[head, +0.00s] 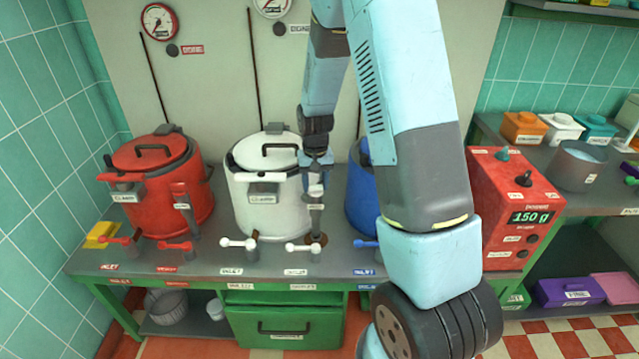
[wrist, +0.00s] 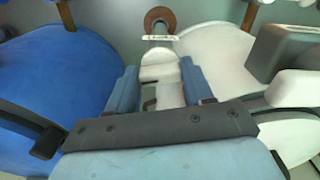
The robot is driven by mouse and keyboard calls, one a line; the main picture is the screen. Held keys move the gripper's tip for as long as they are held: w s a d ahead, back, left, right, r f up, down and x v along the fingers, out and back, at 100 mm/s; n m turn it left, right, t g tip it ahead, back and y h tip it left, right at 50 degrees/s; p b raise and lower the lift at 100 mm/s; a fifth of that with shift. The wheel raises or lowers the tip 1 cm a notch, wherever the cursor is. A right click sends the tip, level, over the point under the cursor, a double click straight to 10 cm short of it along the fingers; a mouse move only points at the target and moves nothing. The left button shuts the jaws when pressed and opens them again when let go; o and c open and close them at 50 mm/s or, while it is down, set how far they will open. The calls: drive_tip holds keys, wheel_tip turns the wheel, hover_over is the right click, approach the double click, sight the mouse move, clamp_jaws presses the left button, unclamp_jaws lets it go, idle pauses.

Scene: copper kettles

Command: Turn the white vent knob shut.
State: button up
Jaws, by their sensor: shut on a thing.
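The white vent knob (head: 316,188) sits on top of a grey upright post to the right of the white kettle (head: 262,210) in the head view. My gripper (head: 317,172) is above it, with its fingers pointing down. In the wrist view my gripper's two blue fingers (wrist: 160,92) stand on either side of the white knob (wrist: 160,72) and are shut on it. Part of the knob is hidden by the fingers. The post runs down to a brown ring (wrist: 160,20) on the bench. I cannot tell the knob's exact turn angle.
A red kettle (head: 165,190) stands on the left, and a blue kettle (head: 361,212) is partly hidden behind my arm. White inlet (head: 238,243) and outlet (head: 303,248) taps stand along the bench front. A red scale box (head: 515,200) is on the right.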

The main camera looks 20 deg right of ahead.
sight(315, 185)
drive_tip(key=shift+a+m, duration=0.15)
drive_tip(key=shift+m, duration=0.85)
drive_tip(key=o, duration=1)
drive_tip(key=shift+o, duration=0.2)
drive_tip(key=shift+r, duration=0.1)
wheel_tip(315, 185, up, 14)
drive_tip(key=shift+f, duration=0.25)
